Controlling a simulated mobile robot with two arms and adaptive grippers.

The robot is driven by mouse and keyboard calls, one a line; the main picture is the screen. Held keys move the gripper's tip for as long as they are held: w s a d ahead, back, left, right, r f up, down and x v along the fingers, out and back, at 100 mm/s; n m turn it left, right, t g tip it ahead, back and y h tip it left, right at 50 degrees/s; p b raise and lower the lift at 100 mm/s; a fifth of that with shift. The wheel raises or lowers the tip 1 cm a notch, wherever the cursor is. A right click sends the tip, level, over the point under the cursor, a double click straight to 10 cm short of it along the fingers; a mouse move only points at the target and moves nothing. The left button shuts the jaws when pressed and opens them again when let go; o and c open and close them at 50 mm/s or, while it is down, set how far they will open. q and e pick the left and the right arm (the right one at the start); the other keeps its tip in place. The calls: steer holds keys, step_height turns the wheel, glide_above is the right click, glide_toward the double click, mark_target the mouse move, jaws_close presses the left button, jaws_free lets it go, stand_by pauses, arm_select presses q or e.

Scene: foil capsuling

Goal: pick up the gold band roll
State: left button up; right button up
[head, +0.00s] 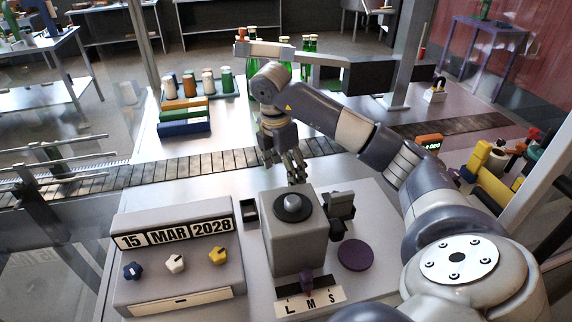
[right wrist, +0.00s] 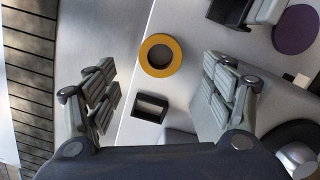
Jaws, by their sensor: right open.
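The gold band roll (right wrist: 172,62) shows in the right wrist view as a yellow ring with a dark centre, lying flat on the pale worktop. It is ahead of my right gripper (right wrist: 165,96), between the lines of its two fingers and apart from both. The gripper is open and empty. In the head view my right gripper (head: 283,164) points down just behind the grey box machine (head: 295,240). I cannot make out the roll there; the machine and gripper seem to hide it. My left gripper is not in view.
A small black open tray (right wrist: 136,113) lies near the roll. A dark block (head: 341,206) and a purple disc (head: 355,254) sit right of the machine. A date panel (head: 178,265) stands left. A conveyor (head: 190,165) runs behind, with bottles and spools beyond.

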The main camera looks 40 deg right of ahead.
steer(key=f, duration=0.4)
steer(key=shift+d+p, duration=0.25)
steer(key=shift+p, duration=0.1)
steer(key=shift+f, duration=0.15)
step_height(320, 180, down, 4)
steer(key=p, duration=0.2)
steer(key=shift+a+f+p, duration=0.1)
steer(key=shift+f+p, duration=0.05)
steer(key=shift+p, duration=0.2)
steer(key=shift+f, duration=0.3)
steer(key=c, duration=1.1)
